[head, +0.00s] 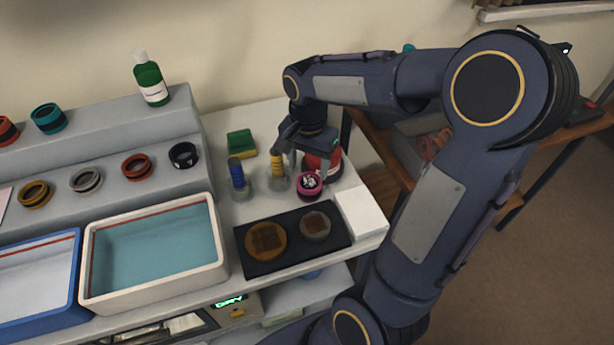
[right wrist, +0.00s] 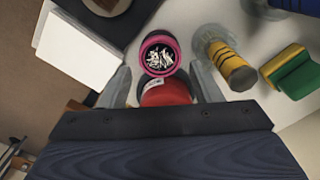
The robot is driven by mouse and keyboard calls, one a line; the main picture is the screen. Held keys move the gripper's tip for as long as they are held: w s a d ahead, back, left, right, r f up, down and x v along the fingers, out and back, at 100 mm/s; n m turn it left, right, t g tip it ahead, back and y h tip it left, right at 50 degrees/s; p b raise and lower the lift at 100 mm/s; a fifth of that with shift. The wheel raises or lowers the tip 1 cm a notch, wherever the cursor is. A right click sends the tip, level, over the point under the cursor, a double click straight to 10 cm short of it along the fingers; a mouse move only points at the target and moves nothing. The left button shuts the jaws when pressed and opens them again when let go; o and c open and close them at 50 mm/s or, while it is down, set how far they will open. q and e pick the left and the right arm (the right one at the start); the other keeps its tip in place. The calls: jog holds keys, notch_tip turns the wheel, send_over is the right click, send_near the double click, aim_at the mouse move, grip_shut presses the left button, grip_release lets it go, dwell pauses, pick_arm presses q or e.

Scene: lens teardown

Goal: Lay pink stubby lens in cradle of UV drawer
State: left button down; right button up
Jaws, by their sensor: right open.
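The pink stubby lens (head: 309,185) is a short pink-and-black cylinder standing on the right part of the bench. White thread-like bits show in its top, also in the right wrist view (right wrist: 158,52). My right gripper (head: 303,168) is open and points down at the lens. In the right wrist view its two fingers (right wrist: 163,78) stand apart, with the lens just beyond their tips and nothing held. A drawer-like front with a green lit "DRY" display (head: 231,302) is under the bench edge. I cannot make out a cradle. My left gripper is out of view.
A red jar (head: 334,163) stands close behind the lens. Blue-handled (head: 237,175) and yellow-handled (head: 277,168) tools in clear holders stand left of it. A black mat (head: 262,268) with two round pads and a white block (head: 362,214) lie in front. Trays (head: 217,262) fill the left.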

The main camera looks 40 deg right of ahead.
aim_at(309, 181)
jog(key=f, duration=0.7)
jog(key=shift+w+d+f, duration=0.15)
jog(key=shift+d+f, duration=0.1)
jog(key=shift+d, duration=0.05)
jog(key=c, duration=0.8)
jog(key=shift+r, duration=0.15)
jog(key=shift+r, duration=0.65)
jog(key=s+a+r, duration=0.9)
jog(key=s+r, duration=0.1)
jog(key=r, duration=0.1)
jog(key=shift+s+r, duration=0.25)
jog(key=shift+s, duration=0.05)
jog(key=shift+s+a, duration=0.1)
